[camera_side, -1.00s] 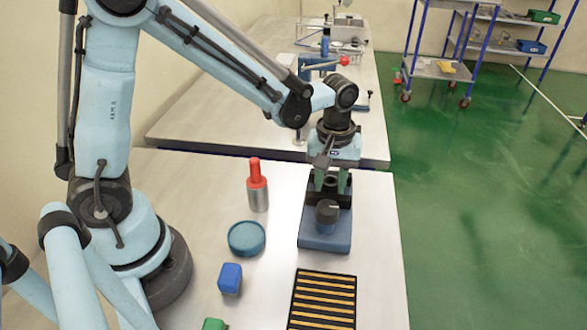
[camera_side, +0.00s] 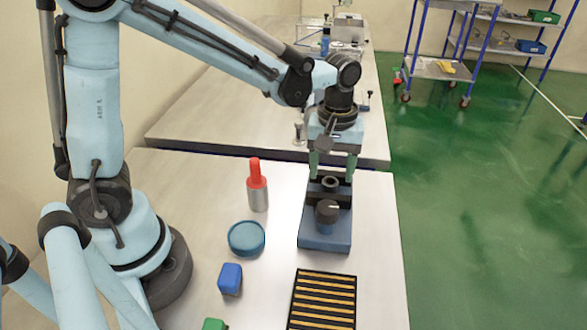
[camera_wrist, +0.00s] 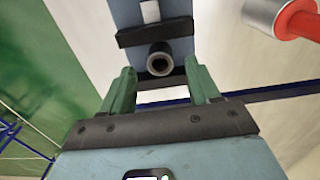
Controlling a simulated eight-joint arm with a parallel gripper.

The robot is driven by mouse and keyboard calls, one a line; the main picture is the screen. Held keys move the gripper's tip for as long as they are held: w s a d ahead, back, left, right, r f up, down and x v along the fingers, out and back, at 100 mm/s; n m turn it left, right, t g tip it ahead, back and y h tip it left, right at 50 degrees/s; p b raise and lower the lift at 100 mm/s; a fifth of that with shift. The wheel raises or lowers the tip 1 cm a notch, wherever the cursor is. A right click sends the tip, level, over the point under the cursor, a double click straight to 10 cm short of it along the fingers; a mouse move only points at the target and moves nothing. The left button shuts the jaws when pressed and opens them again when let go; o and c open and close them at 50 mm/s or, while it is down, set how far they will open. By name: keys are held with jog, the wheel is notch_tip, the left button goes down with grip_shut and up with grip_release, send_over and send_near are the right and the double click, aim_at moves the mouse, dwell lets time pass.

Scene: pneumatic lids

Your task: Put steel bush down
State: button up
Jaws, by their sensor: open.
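The steel bush (camera_side: 330,184) is a short dark grey ring. It stands at the far end of a blue fixture (camera_side: 322,243), by a black block. In the wrist view the bush (camera_wrist: 160,59) shows its open bore, beyond the fingertips and between them in the picture. My gripper (camera_side: 332,167) is open and empty above the bush, its two green fingers apart from it. The fingers also show in the wrist view (camera_wrist: 160,78). Whether the bush's foot is fully seated cannot be told.
A dark knob (camera_side: 326,213) rises from the fixture in front of the bush. A slatted black tray (camera_side: 323,277) lies nearer. A red-handled steel tool (camera_side: 257,187), a round teal lid (camera_side: 246,238) and a blue block (camera_side: 230,279) stand to the left. Bare table lies between them.

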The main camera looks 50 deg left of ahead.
notch_tip(320, 180, up, 8)
jog(key=r, duration=0.1)
jog(key=s+a+f+m+t, duration=0.2)
jog(key=s+a+m+t, duration=0.3)
jog(key=s+m+t, duration=0.2)
jog(key=shift+s+a+m, duration=0.15)
jog(key=shift+s+m, duration=0.45)
jog(key=shift+m, duration=0.4)
dwell(0.7)
